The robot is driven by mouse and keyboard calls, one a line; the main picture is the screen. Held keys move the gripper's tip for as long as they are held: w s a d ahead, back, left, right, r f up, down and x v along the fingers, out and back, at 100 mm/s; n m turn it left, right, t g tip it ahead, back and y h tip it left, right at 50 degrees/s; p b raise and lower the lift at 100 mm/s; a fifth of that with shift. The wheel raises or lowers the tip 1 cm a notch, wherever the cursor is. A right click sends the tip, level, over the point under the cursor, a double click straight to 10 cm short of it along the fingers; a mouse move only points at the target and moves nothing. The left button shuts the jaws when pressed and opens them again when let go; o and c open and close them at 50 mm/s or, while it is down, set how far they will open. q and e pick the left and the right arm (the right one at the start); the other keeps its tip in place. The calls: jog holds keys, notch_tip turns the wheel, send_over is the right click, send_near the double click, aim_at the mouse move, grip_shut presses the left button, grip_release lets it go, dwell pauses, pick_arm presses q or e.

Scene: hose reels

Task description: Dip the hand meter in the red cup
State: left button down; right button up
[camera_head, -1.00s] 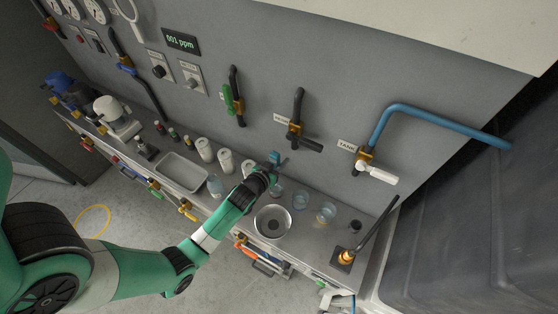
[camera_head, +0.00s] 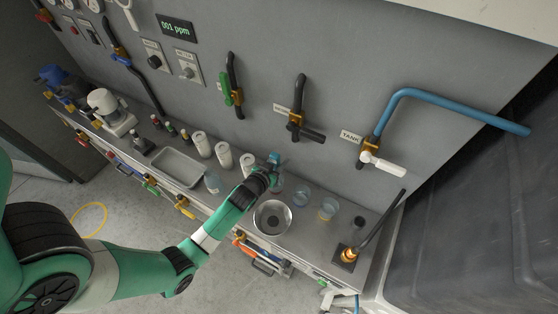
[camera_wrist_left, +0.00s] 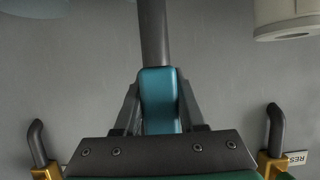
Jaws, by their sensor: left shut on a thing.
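My left gripper (camera_head: 272,170) is over the bench, shut on the teal hand meter (camera_head: 275,158). In the left wrist view the meter (camera_wrist_left: 159,88) sits between the two fingers, with a dark grey shaft running from its end. A clear cup (camera_head: 278,186) is just below and beside the gripper, partly hidden by it. To its right stand a cup with a bluish tint (camera_head: 301,196) and a cup with a yellowish tint (camera_head: 327,209). I cannot make out which cup is red. My right gripper is not in view.
A round metal bowl (camera_head: 272,217) stands near the bench's front edge. White canisters (camera_head: 223,154) and a metal tray (camera_head: 177,165) are to the left. Valves and pipes (camera_head: 371,150) stick out from the wall behind.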

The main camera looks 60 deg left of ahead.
aim_at(279, 156)
pick_arm(q)
jog(key=shift+f+b, duration=3.05)
jog(key=shift+f, duration=0.45)
jog(key=shift+r, duration=0.15)
notch_tip(279, 156, up, 10)
jog(key=p, duration=0.9)
